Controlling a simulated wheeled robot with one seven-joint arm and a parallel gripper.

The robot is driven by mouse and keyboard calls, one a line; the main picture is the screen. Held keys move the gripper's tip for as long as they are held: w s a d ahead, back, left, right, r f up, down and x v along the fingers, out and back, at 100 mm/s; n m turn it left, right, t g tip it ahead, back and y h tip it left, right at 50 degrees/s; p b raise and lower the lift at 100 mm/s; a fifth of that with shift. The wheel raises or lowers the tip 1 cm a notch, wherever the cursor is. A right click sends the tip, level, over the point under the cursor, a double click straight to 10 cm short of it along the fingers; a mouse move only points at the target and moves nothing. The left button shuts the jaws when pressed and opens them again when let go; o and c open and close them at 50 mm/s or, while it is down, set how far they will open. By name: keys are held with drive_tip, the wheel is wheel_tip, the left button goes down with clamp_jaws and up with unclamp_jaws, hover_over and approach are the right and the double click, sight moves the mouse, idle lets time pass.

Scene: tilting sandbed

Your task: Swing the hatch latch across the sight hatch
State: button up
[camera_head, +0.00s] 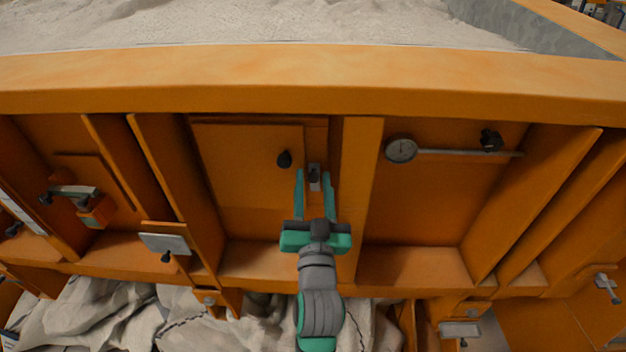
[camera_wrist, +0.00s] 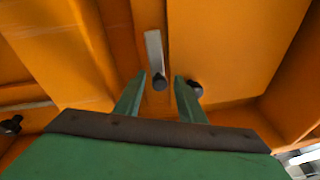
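The sight hatch (camera_head: 232,160) is a flat orange panel with a dark knob (camera_head: 284,159) near its right edge. The hatch latch (camera_head: 314,170) is a short grey bar standing upright just right of the hatch, not across it, with its own dark knob. In the wrist view, the latch (camera_wrist: 153,48) is a pale bar with the knob at its near end, and the hatch knob (camera_wrist: 195,89) is to its right. My gripper (camera_head: 313,178) is open, with one green finger on each side of the latch knob. Whether either finger touches it, I cannot tell.
Orange ribs flank the hatch bay. A dial gauge (camera_head: 401,150) on a rod is in the bay to the right. A clamp-like fitting (camera_head: 75,192) and a grey plate (camera_head: 165,243) are at left. Sand (camera_head: 230,25) lies above the rim, crumpled cloth (camera_head: 105,310) below.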

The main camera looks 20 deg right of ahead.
drive_tip(key=shift+w+d+r, duration=0.15)
drive_tip(key=shift+w+r, duration=0.1)
drive_tip(key=shift+w, duration=0.2)
clamp_jaws()
drive_tip(key=shift+w, duration=0.1)
